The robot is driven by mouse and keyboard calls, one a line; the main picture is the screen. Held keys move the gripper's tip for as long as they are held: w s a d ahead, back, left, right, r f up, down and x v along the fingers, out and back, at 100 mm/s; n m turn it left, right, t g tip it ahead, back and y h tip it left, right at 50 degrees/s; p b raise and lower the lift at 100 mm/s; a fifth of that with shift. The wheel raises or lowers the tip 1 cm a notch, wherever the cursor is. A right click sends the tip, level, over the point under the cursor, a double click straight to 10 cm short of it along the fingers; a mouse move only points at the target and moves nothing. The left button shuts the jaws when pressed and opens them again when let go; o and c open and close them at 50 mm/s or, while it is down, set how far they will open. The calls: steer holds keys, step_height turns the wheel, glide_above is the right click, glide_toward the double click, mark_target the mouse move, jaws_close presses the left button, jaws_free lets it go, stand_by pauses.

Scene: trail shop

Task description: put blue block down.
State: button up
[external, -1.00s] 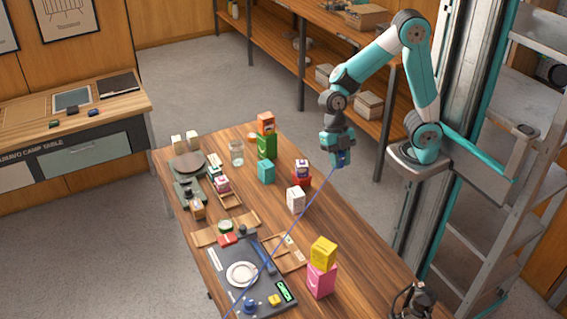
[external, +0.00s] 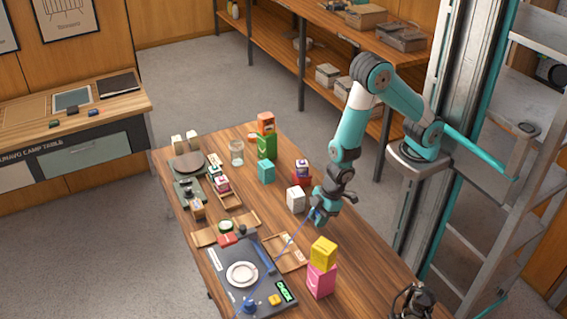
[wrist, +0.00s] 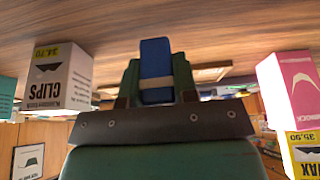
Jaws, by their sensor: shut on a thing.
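The blue block (wrist: 156,62) is held between the fingers of my gripper in the wrist view, upright in the picture with its top part clear of the fingers. In the external view my gripper (external: 316,214) is low over the wooden table, right of the white box and behind the yellow and pink boxes. Only a small bit of blue shows at the fingertips there. Whether the block touches the table cannot be told.
A white clips box (external: 296,199) stands close on the left. A yellow box (external: 323,253) sits on a pink box (external: 321,281) in front. A wooden tray (external: 292,262) and a dark scale with a white plate (external: 242,273) are to the left. Bare table (external: 352,254) lies right.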

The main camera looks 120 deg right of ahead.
mark_target(225, 201)
steer(key=shift+w+f, duration=0.1)
steer(key=shift+w, duration=0.05)
